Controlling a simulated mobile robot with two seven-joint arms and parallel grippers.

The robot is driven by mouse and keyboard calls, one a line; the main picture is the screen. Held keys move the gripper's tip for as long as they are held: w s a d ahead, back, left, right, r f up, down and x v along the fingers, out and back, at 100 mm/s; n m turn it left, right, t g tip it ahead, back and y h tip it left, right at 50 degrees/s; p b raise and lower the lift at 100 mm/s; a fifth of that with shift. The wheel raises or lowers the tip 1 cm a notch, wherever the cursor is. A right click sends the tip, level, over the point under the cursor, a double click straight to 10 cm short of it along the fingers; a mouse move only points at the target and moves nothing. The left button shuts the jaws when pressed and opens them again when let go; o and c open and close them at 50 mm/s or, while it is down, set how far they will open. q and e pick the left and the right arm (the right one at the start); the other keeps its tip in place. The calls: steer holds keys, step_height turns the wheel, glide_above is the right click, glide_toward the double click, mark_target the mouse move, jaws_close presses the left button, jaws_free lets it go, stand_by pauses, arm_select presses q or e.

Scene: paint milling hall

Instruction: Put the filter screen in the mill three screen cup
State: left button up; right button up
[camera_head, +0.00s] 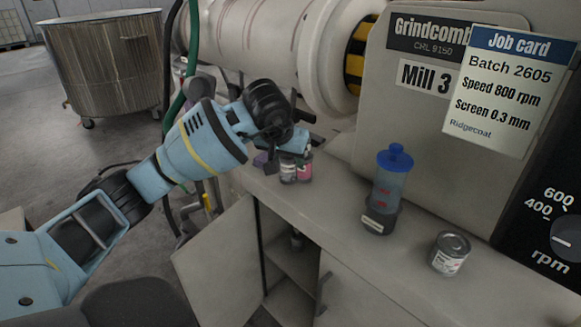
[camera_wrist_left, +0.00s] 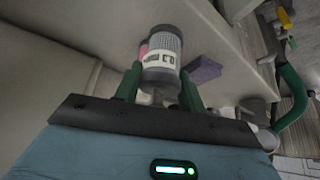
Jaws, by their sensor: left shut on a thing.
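The filter screen (camera_wrist_left: 162,52) is a grey mesh cylinder with a white band reading 0.3 mm. In the left wrist view it sits between the green fingers of my left gripper (camera_wrist_left: 158,88), which is shut on it. In the head view my left gripper (camera_head: 296,150) is at the bench's left end, with the screen (camera_head: 288,172) just below it. A dark cup (camera_head: 376,223) with a pale label stands on the bench in front of Mill 3; I cannot tell for certain that it is the screen cup. My right gripper is not in view.
A pink-labelled container (camera_head: 305,168) and a purple block (camera_wrist_left: 203,70) are close to the screen. A cabinet door (camera_head: 220,262) hangs open below. The bench between has free room.

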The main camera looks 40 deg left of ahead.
mark_target(291, 168)
arm_select(q)
steer(key=shift+w, duration=0.2)
steer(key=shift+w+a, duration=0.1)
steer(key=shift+w, duration=0.1)
steer(key=shift+w+f, duration=0.15)
steer(key=shift+f, duration=1.6)
steer(key=shift+f, duration=0.15)
steer(key=o, duration=1.1)
